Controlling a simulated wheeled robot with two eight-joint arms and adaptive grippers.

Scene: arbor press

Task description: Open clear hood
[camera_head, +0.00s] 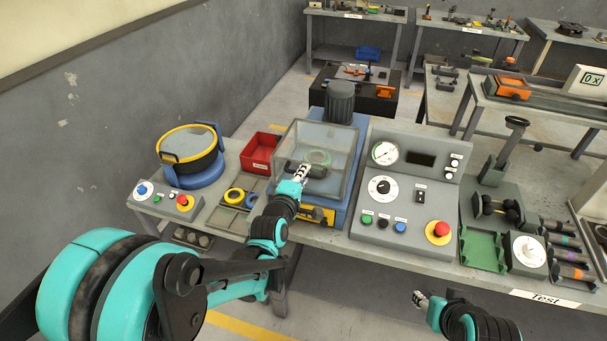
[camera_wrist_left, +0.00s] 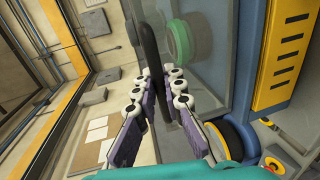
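The clear hood (camera_head: 339,184) is a see-through box over a blue-based machine in the middle of the bench, and it looks lowered. A dark bar handle (camera_head: 318,172) is on its front; in the left wrist view the handle (camera_wrist_left: 147,35) runs upright in the picture. My left gripper (camera_head: 301,173) is at the handle. In the left wrist view its fingers (camera_wrist_left: 158,80) stand apart on either side of the bar, with a small gap. A green ring (camera_wrist_left: 181,38) shows through the hood. My right gripper (camera_head: 420,299) hangs in front of the bench, touching nothing; its opening is unclear.
A control panel (camera_head: 411,205) with a gauge and red button stands right of the hood. A red bin (camera_head: 260,151), a tray with yellow and blue rings, and a round yellow-rimmed vessel (camera_head: 190,146) are to the left. A grey motor cylinder (camera_head: 340,102) rises behind the hood.

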